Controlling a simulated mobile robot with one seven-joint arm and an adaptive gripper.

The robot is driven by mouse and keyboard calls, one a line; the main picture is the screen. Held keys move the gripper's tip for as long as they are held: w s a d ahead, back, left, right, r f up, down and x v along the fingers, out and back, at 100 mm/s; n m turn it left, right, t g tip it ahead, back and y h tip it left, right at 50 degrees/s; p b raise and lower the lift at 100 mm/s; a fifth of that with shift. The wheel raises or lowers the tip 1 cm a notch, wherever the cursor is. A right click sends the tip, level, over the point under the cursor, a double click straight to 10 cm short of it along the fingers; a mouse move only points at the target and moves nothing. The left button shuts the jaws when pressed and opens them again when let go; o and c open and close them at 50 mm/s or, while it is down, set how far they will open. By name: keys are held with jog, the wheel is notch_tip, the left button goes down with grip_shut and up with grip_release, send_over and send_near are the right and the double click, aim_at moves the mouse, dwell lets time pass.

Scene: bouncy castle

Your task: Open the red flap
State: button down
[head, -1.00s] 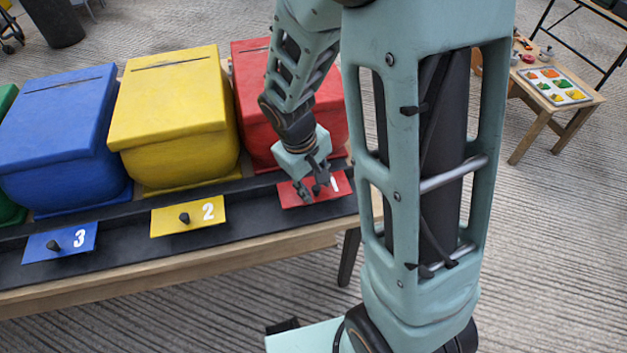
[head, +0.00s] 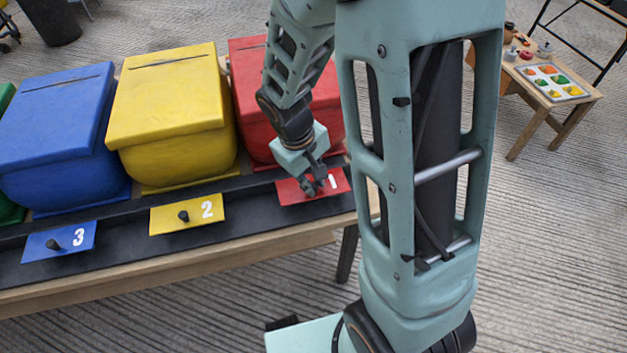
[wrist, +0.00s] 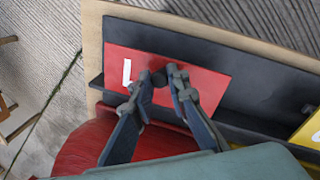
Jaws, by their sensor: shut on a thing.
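The red flap (head: 290,194) is a flat rectangular panel with a white 1, lying on the black strip in front of the red box (head: 248,100). It also shows in the wrist view (wrist: 211,88). Its small dark knob (wrist: 158,77) stands near the middle of the panel. My gripper (head: 313,188) is down at the flap, and in the wrist view its two fingertips (wrist: 160,76) are shut on the knob, one on each side. In the head view the fingers hide the knob.
The yellow flap (head: 187,214) with a 2 and the blue flap (head: 58,242) with a 3 lie to the left, before the yellow box (head: 170,105) and blue box (head: 60,130). A small wooden table (head: 535,95) stands at the right.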

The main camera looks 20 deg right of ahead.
jog(key=shift+w+r+g+p, duration=0.4)
jog(key=shift+r+g+p, duration=0.45)
jog(key=shift+p, duration=1.8)
jog(key=g+p, duration=0.2)
jog(key=shift+w+r+p, duration=0.2)
jog(key=shift+w+p, duration=0.2)
jog(key=shift+w+r+n+g+p, duration=0.15)
jog(key=shift+w+n+g+p, duration=0.15)
jog(key=shift+w+g+p, duration=0.55)
jog(key=shift+s+p, duration=0.2)
jog(key=shift+p, duration=0.15)
jog(key=c, duration=1.8)
grip_release()
jog(key=shift+c, duration=0.2)
jog(key=v, duration=1.2)
jog(key=shift+w, duration=0.2)
